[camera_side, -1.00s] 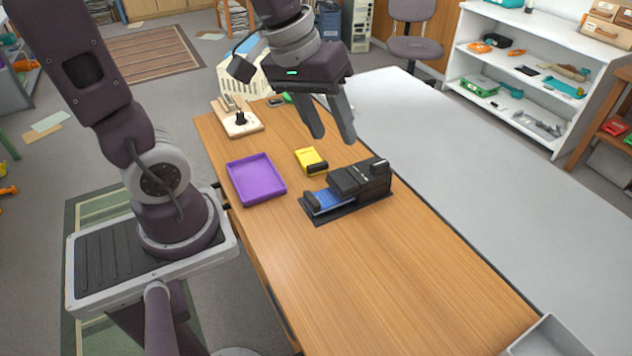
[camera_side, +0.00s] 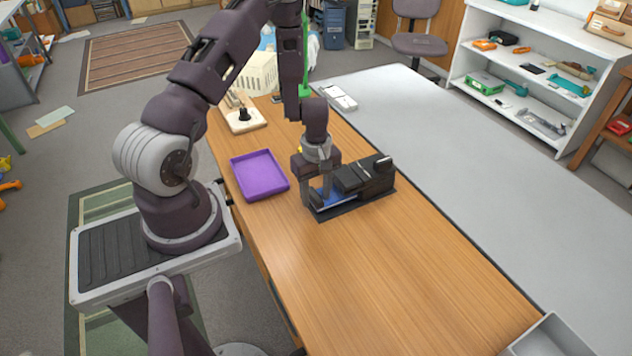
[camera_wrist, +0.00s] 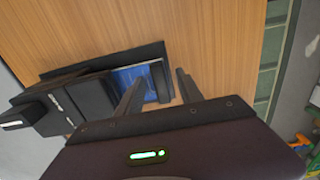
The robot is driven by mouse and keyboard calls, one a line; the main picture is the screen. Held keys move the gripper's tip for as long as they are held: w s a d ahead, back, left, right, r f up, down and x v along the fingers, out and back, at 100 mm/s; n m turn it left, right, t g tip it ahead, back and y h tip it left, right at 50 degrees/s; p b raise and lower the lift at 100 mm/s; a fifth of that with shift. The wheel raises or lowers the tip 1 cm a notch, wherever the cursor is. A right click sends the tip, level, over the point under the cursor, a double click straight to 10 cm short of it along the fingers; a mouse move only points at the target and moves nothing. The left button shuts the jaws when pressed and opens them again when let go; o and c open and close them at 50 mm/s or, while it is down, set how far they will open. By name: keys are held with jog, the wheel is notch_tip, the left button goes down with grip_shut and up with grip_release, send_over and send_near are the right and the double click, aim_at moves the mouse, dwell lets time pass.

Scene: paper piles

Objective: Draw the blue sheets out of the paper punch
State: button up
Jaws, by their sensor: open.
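The black paper punch (camera_side: 366,179) lies on its dark base on the wooden table; it also shows in the wrist view (camera_wrist: 92,104). The blue sheets (camera_side: 329,199) stick out of its left end in the side view, and lie flat on the base in the wrist view (camera_wrist: 126,76). My gripper (camera_side: 316,200) is low at that end, pointing down. In the wrist view its two fingers (camera_wrist: 158,83) are apart, one over the blue sheets and one past the black end block. Nothing is seen held. My gripper partly hides the sheets.
A purple tray (camera_side: 259,174) lies left of the punch. A wooden stand with a black knob (camera_side: 243,116) is behind the tray. The yellow item is mostly hidden behind my gripper. The front of the table (camera_side: 390,275) is clear.

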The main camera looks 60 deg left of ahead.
jog(key=shift+f, duration=0.1)
jog(key=shift+c, duration=0.4)
grip_shut()
jog(key=shift+r, duration=0.3)
jog(key=shift+s, duration=4.05)
